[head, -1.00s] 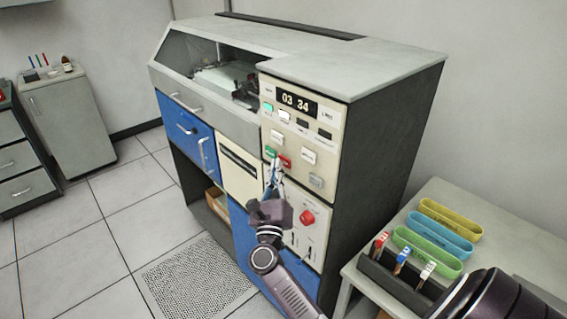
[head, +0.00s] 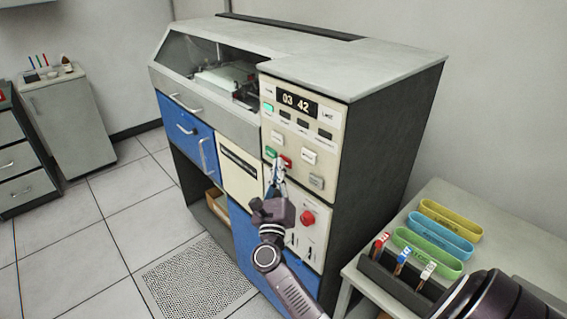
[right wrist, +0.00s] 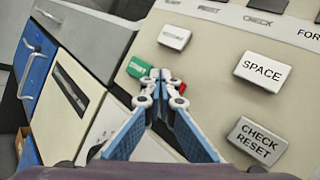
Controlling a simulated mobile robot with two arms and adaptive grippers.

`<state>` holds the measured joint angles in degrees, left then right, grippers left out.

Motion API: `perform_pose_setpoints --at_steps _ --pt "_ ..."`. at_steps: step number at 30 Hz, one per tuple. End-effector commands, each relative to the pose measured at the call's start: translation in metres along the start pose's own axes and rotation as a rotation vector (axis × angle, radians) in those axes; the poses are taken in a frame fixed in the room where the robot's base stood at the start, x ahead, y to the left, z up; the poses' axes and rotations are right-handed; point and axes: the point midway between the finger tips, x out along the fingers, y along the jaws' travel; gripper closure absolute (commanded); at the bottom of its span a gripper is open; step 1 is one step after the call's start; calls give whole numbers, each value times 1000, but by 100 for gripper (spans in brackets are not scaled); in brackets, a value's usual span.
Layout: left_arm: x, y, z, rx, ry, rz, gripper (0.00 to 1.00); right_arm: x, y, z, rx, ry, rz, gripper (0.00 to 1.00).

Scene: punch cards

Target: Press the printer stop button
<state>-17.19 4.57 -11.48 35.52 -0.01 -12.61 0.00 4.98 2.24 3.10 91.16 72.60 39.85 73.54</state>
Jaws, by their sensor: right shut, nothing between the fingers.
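The printer's control panel (head: 296,140) is cream. Its red stop button (head: 286,161) sits just right of the green start button (head: 270,152). My right gripper (head: 278,167) is shut and empty, with its tips in front of the panel by these two buttons. In the right wrist view, the closed fingertips (right wrist: 160,80) lie over the gap between the green button (right wrist: 142,69) and the red button (right wrist: 180,86), which they mostly hide. I cannot tell whether the tips touch the red button. My left gripper is not in view.
Grey buttons surround the pair, including SPACE (right wrist: 262,69) and CHECK RESET (right wrist: 257,140). A round red knob (head: 307,217) is on the lower panel. The counter (head: 297,103) reads 03 42. A side table (head: 405,303) with coloured trays stands at right.

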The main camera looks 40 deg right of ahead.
Motion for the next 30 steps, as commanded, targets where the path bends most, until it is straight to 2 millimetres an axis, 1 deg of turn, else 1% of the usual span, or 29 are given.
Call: perform_pose_setpoints --at_steps 11,22,30 --pt "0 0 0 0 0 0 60 1 -1 0 0 0 -2 100" --pt "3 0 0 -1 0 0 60 -10 7 6 1 1 -1 100" --pt "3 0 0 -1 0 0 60 -11 8 8 0 0 -1 100"
